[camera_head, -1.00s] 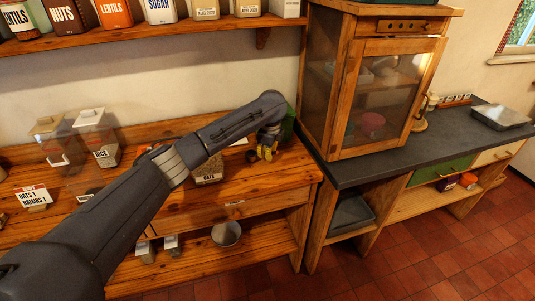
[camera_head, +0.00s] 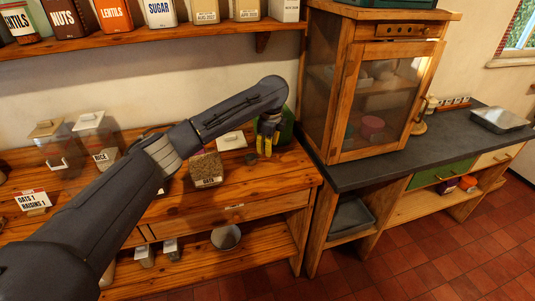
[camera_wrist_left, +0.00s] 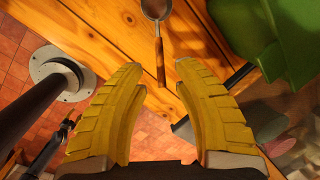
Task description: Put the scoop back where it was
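The scoop, a small round metal bowl (camera_wrist_left: 156,8) with a brown handle (camera_wrist_left: 160,62), lies on the wooden worktop in the left wrist view. My left gripper (camera_wrist_left: 160,68) has two yellow fingers, spread apart. The handle shows between and beyond the fingertips, with no finger seen touching it. In the head view my left gripper (camera_head: 264,153) points down over the right end of the worktop, beside a green object (camera_head: 287,126). The oats jar (camera_head: 206,170) stands left of it, with a pale lid (camera_head: 231,141) lying behind. My right gripper is not seen.
The glass-fronted wooden cabinet (camera_head: 352,105) stands close on the right, on the dark counter (camera_head: 455,135). A rice jar (camera_head: 97,137) stands at the left. A shelf of labelled containers (camera_head: 115,15) runs above. A metal bowl (camera_head: 226,237) sits on the lower shelf.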

